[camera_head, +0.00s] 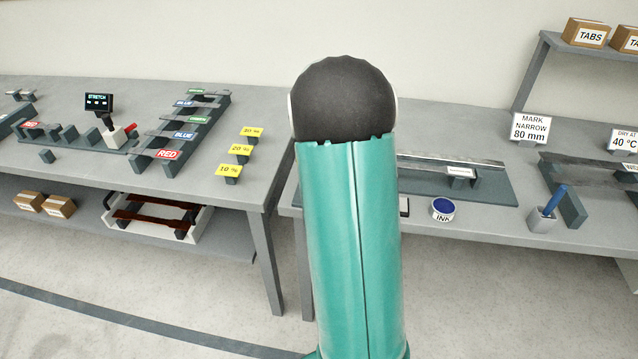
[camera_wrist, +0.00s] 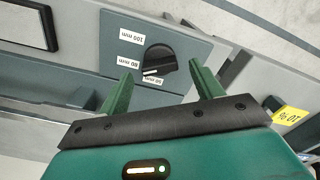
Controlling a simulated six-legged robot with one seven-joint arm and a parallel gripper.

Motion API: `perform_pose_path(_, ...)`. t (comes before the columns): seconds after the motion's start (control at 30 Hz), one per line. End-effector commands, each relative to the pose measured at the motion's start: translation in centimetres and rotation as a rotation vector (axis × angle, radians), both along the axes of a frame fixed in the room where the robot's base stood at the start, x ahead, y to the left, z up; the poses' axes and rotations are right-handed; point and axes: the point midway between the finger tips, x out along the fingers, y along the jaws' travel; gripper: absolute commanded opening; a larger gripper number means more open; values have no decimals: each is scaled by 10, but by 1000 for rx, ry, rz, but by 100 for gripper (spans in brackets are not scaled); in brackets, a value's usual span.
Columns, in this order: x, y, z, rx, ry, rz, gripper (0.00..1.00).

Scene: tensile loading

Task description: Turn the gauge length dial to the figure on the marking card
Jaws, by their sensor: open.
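The marking card (camera_head: 529,127) stands at the back of the right bench and reads "MARK NARROW 80 mm". The gauge length dial (camera_wrist: 158,60) is a black knob on a grey-blue plate in the wrist view. Labels around it include 100 mm (camera_wrist: 131,33) and 80 mm (camera_wrist: 128,64); a third label (camera_wrist: 153,78) at its lower edge is partly hidden. A white mark on the knob is close to that third label. My gripper (camera_wrist: 160,64) is open, its green fingers on either side of the dial in the picture, apparently not touching it. My arm hides the dial in the head view.
On the right bench, an ink pot (camera_head: 443,210) and a cup with a blue pen (camera_head: 543,216) stand near the front edge, beside a long plate (camera_head: 490,190) with a metal strip. Yellow percentage tags (camera_head: 240,150) stand on the left bench.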

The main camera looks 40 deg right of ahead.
Motion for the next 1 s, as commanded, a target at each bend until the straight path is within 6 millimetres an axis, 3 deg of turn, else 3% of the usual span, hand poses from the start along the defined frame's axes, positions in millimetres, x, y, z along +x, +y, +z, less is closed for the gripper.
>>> perform_pose_path(0.3,1,-1,71,-4,-4,0,65)
perform_pose_path(0.5,0,-1,105,-2,-2,-1,65)
perform_pose_path(0.7,0,0,118,-1,-1,-1,65)
perform_pose_path(1.0,0,0,118,-1,-1,-1,65)
